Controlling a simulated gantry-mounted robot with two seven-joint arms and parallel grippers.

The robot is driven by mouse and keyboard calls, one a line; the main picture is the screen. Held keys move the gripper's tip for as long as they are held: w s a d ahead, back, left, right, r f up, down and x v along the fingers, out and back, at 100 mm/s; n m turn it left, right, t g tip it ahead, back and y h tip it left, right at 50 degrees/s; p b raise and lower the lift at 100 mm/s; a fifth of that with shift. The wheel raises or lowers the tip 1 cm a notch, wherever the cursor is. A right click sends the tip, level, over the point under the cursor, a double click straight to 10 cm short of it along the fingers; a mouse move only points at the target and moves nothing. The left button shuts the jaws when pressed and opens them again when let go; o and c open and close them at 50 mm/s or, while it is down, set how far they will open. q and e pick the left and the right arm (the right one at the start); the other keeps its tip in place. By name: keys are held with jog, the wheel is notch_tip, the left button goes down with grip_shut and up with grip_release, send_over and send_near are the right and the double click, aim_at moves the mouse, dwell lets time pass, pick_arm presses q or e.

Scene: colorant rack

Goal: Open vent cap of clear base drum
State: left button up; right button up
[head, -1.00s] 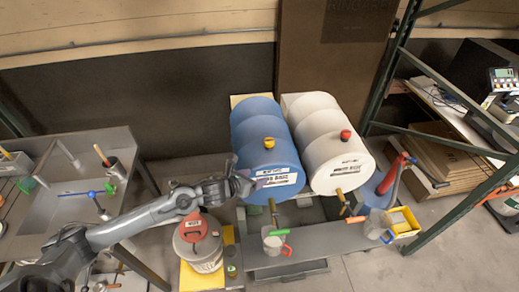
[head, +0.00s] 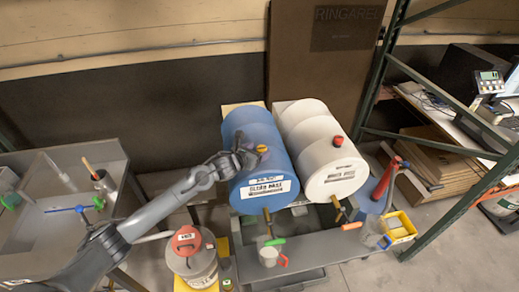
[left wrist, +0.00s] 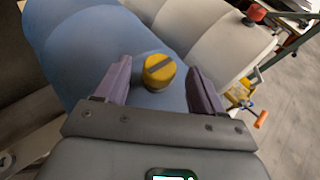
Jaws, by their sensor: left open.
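The blue clear base drum (head: 260,170) lies on its side on a stand, with a "clear base" label on its front end. Its yellow vent cap (head: 262,149) sits on top near the front. In the left wrist view the cap (left wrist: 159,71) has a dark bar across its top and stands between my left gripper's purple fingers (left wrist: 157,85). My left gripper (head: 252,152) is open, beside the cap in the head view, with visible gaps on both sides of the cap. My right gripper is not in view.
A white drum (head: 325,160) with a red cap (head: 338,141) lies right beside the blue drum. A grey drum with a red lid (head: 187,240) stands at the lower left. A bench with cups and a yellow bin (head: 400,228) is in front. A green rack stands at the right.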

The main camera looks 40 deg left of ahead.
pick_arm(q)
jog(key=shift+x, duration=0.95)
